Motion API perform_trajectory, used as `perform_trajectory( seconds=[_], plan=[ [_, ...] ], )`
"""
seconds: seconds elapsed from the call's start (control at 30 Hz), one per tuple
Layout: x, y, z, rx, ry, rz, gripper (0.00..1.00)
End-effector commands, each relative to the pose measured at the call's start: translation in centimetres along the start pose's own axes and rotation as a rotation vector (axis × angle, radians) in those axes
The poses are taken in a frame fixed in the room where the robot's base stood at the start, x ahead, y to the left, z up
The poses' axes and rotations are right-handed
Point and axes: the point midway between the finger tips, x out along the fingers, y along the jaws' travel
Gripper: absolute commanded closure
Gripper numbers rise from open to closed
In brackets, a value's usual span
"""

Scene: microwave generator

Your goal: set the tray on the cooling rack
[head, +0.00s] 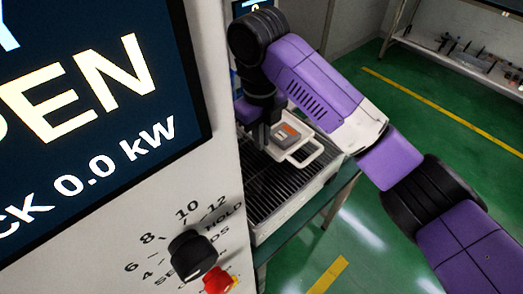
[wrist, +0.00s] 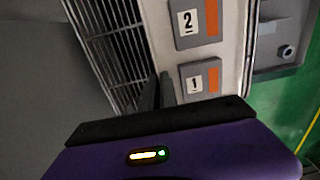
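The white tray (head: 301,158) has a handle loop at its near right end and lies over the right part of the cooling rack (head: 265,201), a grid of dark bars in a pale frame. I cannot tell whether the tray touches the bars. It carries grey blocks with orange labels; in the wrist view two, marked 1 (wrist: 194,84) and 2 (wrist: 187,18), sit in the tray (wrist: 154,35). My gripper (head: 266,141) points down at the tray's left side. In the wrist view its fingers (wrist: 160,90) are close together at the tray's left rim and appear shut on it.
A pale cabinet with a large screen (head: 80,90), a black knob (head: 192,254) and a red button (head: 220,281) stands close on the left. The green floor (head: 400,120) is open at right. A shelf (head: 470,60) with small items stands at the back right.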

Motion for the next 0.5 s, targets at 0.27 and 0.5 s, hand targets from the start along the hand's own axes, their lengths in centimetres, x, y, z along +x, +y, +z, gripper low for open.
perform_trajectory(
  seconds=[0.27, 0.5],
  plan=[
    [1.6, 0.0, 0.0, 0.000, 0.000, -0.001, 1.00],
    [4.7, 0.1, 0.0, 0.001, 0.000, -0.001, 1.00]
  ],
)
